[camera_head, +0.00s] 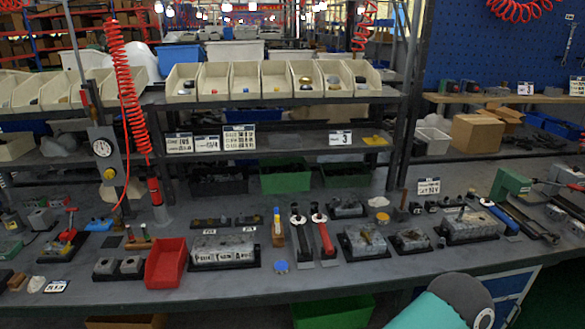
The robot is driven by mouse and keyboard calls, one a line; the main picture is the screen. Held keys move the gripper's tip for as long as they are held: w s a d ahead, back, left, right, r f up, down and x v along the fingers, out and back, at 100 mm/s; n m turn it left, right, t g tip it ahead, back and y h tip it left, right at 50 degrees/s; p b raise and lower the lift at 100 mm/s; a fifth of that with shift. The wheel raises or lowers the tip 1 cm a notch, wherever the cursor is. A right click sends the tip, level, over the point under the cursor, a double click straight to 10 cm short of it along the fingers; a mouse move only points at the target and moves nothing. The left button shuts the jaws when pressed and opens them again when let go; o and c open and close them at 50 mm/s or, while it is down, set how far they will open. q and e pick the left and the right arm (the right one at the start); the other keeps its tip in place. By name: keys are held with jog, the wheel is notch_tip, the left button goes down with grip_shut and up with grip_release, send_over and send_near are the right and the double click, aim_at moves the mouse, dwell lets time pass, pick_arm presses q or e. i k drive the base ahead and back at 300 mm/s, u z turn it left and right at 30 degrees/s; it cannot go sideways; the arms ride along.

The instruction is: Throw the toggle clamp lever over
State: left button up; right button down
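A small device with an upright red lever (70,220) stands on a dark base plate (60,252) at the left of the bench; it looks like the toggle clamp. The lever points up, and its details are too small to tell. Red handles (568,177) also show at the far right edge, beside a green block (510,185); I cannot tell what they belong to. Part of my own arm, teal and grey, shows at the bottom right.
A red bin (166,263), grey valve blocks (224,250) and two long-handled tools (325,240) stand along the bench (330,280). A gauge stand (103,148) with a red coiled hose (125,85) rises behind the clamp. Bins (215,82) line the shelf above. The front strip is mostly clear.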

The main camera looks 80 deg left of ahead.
aim_at(72, 210)
jog(key=z, duration=0.05)
jog(key=i, duration=0.2)
jog(key=u, duration=2.9)
jog(key=i, duration=0.25)
jog(key=u, duration=1.85)
jog(key=k, duration=0.65)
jog(key=u, duration=0.35)
jog(key=i, duration=1.7)
jog(key=z, duration=0.4)
